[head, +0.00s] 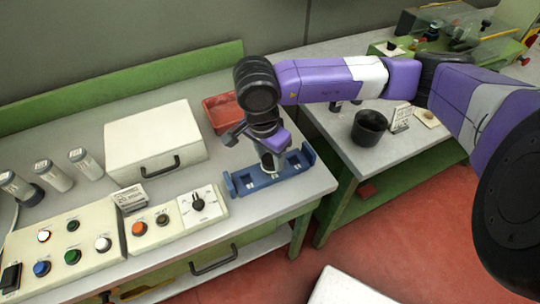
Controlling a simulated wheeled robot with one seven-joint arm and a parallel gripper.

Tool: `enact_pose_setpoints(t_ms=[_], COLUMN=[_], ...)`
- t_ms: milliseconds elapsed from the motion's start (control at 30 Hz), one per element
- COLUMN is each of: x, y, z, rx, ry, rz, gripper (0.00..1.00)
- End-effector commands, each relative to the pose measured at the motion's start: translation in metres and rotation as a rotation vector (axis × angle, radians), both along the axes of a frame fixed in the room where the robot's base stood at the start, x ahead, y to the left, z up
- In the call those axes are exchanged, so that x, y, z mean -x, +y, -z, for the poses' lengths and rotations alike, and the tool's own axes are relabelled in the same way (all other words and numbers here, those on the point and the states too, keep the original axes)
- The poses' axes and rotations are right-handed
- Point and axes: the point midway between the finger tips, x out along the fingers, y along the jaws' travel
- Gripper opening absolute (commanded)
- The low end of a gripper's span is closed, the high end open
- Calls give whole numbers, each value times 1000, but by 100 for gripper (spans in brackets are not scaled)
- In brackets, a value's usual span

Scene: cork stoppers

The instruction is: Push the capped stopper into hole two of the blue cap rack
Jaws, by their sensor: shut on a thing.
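The blue cap rack (238,186) sits near the front edge of the grey bench, with raised ends and a row of pale-marked holes. My gripper (267,147) points down over the middle of the rack, shut on the capped stopper (268,162). Only a small pale part of the stopper shows below the fingers; the rest is hidden by them. The stopper is over or at the middle hole. I cannot tell whether it is touching the rack or how deep it is.
A red tray (221,112) lies behind the rack. A white drawer box (152,133) and control panels (70,247) with buttons and a knob stand to the left. A black cup (369,128) stands on the right bench, across a gap.

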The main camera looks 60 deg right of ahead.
Motion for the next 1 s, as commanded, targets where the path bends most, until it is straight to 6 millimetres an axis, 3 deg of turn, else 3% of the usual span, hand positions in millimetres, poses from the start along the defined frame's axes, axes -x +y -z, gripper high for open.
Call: enact_pose_setpoints(t_ms=[833,867,967,1000], x=[0,0,0,0], y=[0,0,0,0], z=[9,9,9,9], rx=[0,0,0,0], ry=[0,0,0,0], rz=[-1,-1,-1,0], gripper=[0,46,66,68])
